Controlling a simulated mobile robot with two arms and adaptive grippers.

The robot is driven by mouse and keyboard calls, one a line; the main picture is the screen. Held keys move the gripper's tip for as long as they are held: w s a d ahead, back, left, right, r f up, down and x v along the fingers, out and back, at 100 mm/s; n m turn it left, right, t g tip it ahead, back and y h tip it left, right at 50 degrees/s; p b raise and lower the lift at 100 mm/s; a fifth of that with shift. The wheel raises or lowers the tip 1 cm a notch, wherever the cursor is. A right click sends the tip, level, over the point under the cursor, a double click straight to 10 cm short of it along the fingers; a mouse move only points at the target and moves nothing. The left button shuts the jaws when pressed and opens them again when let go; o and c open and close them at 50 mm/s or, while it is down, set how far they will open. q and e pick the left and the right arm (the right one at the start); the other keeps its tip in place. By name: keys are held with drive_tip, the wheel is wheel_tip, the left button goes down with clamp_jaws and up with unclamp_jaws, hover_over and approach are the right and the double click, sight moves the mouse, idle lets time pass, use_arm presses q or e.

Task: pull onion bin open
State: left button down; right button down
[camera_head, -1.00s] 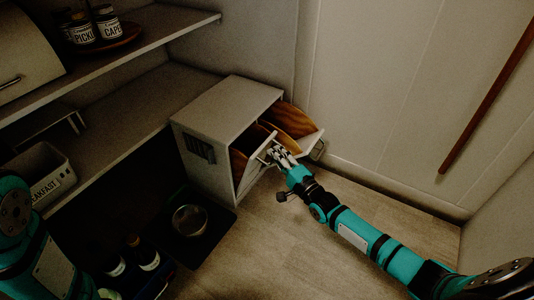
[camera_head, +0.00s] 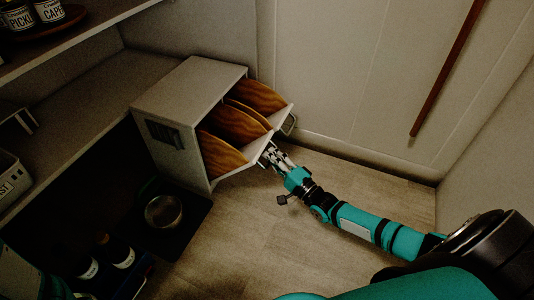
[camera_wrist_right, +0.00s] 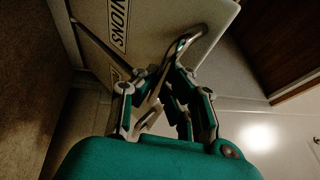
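The onion bin (camera_head: 249,158) is the nearer of two tilt-out bins in a white cabinet. A metal bar handle (camera_wrist_right: 187,45) stands out from that front. My right gripper (camera_head: 270,154) is at this handle; in the wrist view its fingers (camera_wrist_right: 165,88) are closed around the bar. My left gripper is out of view.
The white cabinet (camera_head: 190,88) stands against the back wall. The farther bin (camera_head: 283,117) beside the onion bin is also tilted open. A metal bowl (camera_head: 164,212) and dark bottles (camera_head: 120,250) are at lower left. Shelves are on the left. The wooden floor (camera_head: 260,225) in front is clear.

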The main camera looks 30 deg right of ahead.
drive_tip(key=shift+s+d+f, duration=0.1)
drive_tip(key=shift+s+f, duration=0.15)
drive_tip(key=shift+f, duration=0.1)
idle(0.3)
drive_tip(key=c, duration=1.7)
unclamp_jaws()
drive_tip(key=shift+o, duration=0.2)
drive_tip(key=v, duration=0.7)
drive_tip(key=shift+s, duration=0.25)
drive_tip(key=shift+d, duration=0.15)
